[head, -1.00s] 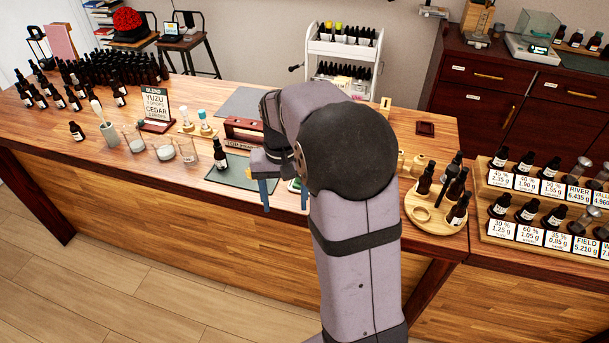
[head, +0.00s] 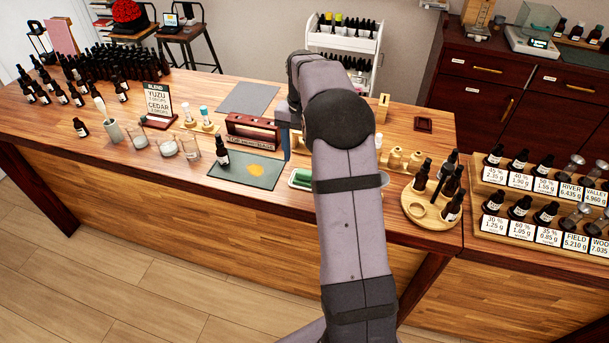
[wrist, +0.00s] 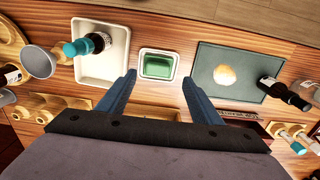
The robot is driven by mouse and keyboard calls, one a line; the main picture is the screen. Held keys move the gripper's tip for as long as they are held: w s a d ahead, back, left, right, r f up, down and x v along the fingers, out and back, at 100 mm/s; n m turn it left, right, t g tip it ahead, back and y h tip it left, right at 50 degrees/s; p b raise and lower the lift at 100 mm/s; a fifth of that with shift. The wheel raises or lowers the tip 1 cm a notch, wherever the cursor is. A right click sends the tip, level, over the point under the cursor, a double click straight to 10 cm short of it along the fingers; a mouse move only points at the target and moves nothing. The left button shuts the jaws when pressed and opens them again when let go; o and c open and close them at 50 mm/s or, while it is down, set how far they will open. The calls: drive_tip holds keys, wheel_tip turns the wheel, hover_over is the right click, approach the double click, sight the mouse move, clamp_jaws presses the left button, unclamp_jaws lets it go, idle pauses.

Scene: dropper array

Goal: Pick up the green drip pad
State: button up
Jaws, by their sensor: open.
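The green drip pad (wrist: 157,66) lies in a small white dish (wrist: 144,52) on the wooden bench in the wrist view. In the head view the green pad (head: 302,177) shows just left of my arm, partly hidden by it. My gripper (wrist: 159,77) is open and empty. In the wrist view its two blue fingers point toward the dish, their tips on either side of the pad's near edge. In the head view one blue finger (head: 286,143) shows behind the pad; the rest of the gripper is hidden by the arm.
Left of the dish in the wrist view is a white tray (wrist: 92,74) with a teal-capped bottle. Right of it is a dark mat (wrist: 240,90) with a yellow patch and a dark bottle (wrist: 285,92). A round wooden tray (head: 412,212) holds bottles right of my arm.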

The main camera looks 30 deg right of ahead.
sight(304, 171)
drive_tip(key=shift+s+f+p, duration=0.15)
drive_tip(key=shift+f+p, duration=0.4)
drive_tip(key=shift+f, duration=0.15)
drive_tip(key=shift+d+f+p, duration=0.15)
drive_tip(key=shift+f+p, duration=0.65)
drive_tip(key=shift+f, duration=1.25)
drive_tip(key=c, duration=1.1)
